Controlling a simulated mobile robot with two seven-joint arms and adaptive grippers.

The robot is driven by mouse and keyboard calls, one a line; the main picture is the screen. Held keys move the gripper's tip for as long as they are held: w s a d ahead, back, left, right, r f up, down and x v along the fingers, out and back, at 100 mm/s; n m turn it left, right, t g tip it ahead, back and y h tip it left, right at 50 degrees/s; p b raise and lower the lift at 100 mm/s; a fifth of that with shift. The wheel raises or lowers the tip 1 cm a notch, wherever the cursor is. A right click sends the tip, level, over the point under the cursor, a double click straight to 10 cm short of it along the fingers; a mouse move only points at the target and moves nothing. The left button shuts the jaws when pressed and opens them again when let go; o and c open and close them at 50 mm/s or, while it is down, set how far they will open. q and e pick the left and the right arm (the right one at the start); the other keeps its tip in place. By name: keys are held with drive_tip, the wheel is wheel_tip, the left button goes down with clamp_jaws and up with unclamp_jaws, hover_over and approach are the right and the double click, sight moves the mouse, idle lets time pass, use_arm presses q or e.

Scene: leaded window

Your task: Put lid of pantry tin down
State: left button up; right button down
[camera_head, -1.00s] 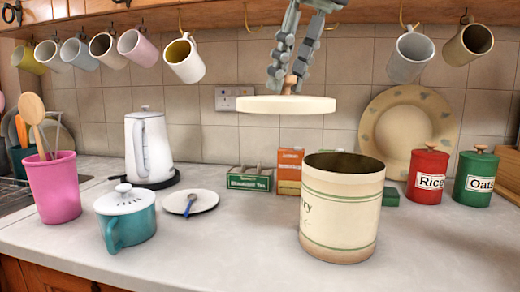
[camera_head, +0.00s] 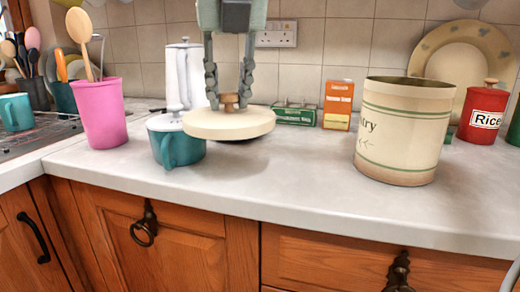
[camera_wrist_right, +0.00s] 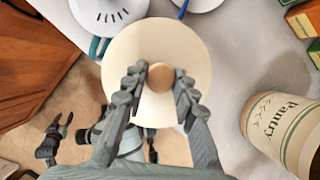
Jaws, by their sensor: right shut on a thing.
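The lid is a cream disc (camera_head: 228,125) with a wooden knob (camera_head: 229,102). My right gripper (camera_head: 229,98) is shut on the knob from above. The lid is level and appears a little above the worktop, with a soft shadow below. It partly covers the teal lidded pot from view. The wrist view shows the lid (camera_wrist_right: 185,50) and the fingers on either side of the knob (camera_wrist_right: 160,76). The cream pantry tin (camera_head: 400,135) stands upright and uncovered to the right, apart from the lid. My left gripper (camera_wrist_right: 55,140) shows in the wrist view, fingers apart and empty.
The teal pot (camera_head: 178,150) stands close behind the lid's left side. A pink tumbler (camera_head: 102,112) is farther left. A tea box (camera_head: 295,114) and an orange box (camera_head: 338,105) stand behind. The worktop (camera_head: 285,175) is clear between lid and tin.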

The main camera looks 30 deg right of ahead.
drive_tip(key=d+f, duration=0.1)
drive_tip(key=d, duration=0.2)
drive_tip(key=d+f, duration=0.2)
drive_tip(key=d, duration=0.1)
drive_tip(key=d+f, duration=0.2)
drive_tip(key=d, duration=0.1)
drive_tip(key=shift+w+f, duration=0.2)
wheel_tip(320, 180, down, 4)
drive_tip(key=shift+d+r+p, duration=0.1)
drive_tip(key=shift+r+p, duration=0.05)
drive_tip(key=shift+p, duration=0.15)
drive_tip(key=shift+f, duration=0.2)
use_arm(q)
drive_tip(key=shift+w+f, duration=0.1)
drive_tip(key=shift+f, duration=0.75)
drive_tip(key=shift+f, duration=0.1)
